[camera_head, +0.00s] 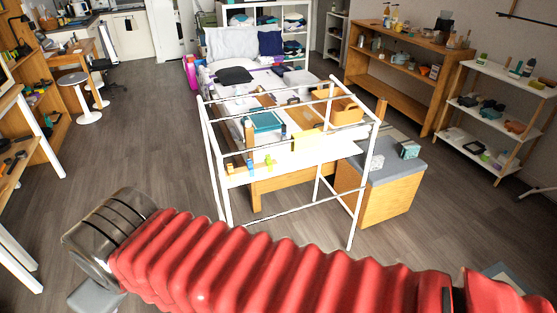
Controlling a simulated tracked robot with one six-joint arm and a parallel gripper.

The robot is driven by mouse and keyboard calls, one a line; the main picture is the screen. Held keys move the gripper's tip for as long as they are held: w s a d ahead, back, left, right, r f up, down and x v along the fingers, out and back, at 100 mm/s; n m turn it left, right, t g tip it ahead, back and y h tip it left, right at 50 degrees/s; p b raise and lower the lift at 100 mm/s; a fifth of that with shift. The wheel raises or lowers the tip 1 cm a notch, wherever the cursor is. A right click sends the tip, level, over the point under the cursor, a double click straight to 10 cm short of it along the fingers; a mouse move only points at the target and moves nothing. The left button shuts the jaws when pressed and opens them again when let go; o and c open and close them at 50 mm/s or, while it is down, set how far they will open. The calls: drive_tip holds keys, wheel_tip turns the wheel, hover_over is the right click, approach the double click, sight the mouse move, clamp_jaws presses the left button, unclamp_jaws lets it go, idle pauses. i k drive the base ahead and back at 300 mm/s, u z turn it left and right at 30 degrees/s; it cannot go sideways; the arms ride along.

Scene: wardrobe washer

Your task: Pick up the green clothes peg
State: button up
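Several small coloured items that look like clothes pegs stand in a row on the front left of the white rack's shelf (320,157). One looks blue (250,165), and one to its right looks yellow-green (268,160). They are too small to tell for sure which is the green clothes peg. My red ribbed arm crosses the bottom of the view, in front of the rack, and bends down at a dark metal joint at the lower left. My gripper's fingers do not show, so I cannot see whether it holds anything.
The white rack frame (213,150) has thin posts and rails around the shelf. Behind it stands a bed (215,80) with boxes and folders. A grey-topped wooden box (385,195) is at its right. Wooden shelves line both sides. The floor (140,150) left of the rack is clear.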

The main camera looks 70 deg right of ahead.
sight(268, 158)
drive_tip(key=z, duration=0.4)
drive_tip(key=i, duration=0.55)
drive_tip(key=z, duration=0.75)
drive_tip(key=i, duration=0.55)
drive_tip(key=z, duration=0.35)
